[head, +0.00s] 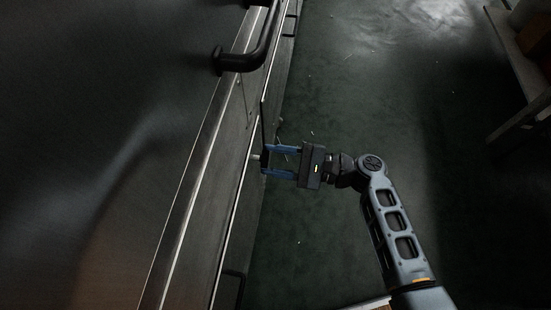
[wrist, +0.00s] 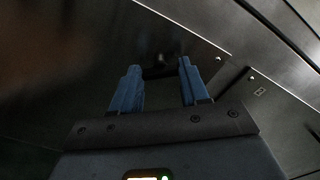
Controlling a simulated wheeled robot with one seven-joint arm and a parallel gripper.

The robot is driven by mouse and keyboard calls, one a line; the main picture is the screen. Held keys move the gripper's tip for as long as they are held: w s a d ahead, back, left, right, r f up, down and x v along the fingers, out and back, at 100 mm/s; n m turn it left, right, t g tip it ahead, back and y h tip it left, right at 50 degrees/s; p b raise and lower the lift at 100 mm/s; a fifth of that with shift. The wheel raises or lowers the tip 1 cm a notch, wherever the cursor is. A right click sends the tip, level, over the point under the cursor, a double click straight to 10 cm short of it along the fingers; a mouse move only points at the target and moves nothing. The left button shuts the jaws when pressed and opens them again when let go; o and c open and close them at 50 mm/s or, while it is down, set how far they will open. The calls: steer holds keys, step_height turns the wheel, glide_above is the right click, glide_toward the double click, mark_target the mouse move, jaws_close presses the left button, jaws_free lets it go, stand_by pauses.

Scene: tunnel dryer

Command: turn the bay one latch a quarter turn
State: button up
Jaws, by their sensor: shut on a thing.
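The latch (wrist: 160,71) is a dark bar on a round hub, set on the dryer's metal side panel. It lies roughly crosswise between the fingertips in the wrist view. In the head view only its small pale stem (head: 256,157) shows at the panel, and the fingers hide most of the rest. My gripper (head: 267,160) has two blue fingers and reaches the panel from the right. It also shows in the wrist view (wrist: 158,68), with the fingers shut on the latch, one at each side.
A thick black handle (head: 245,61) juts from the dryer above my gripper in the head view. A dark bracket (head: 235,285) sticks out lower on the same side. A bench (head: 519,70) stands at the upper right. The dark green floor (head: 310,245) between is largely clear.

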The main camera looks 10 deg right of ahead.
steer(key=shift+f+n+b, duration=0.2)
steer(key=shift+n+b, duration=2.55)
steer(key=shift+n, duration=2.65)
steer(key=o, duration=1.1)
steer(key=shift+c, duration=0.2)
steer(key=shift+r, duration=0.1)
steer(key=p+v, duration=0.1)
steer(key=v, duration=0.6)
steer(key=shift+s+d, duration=0.2)
steer(key=shift+d, duration=0.1)
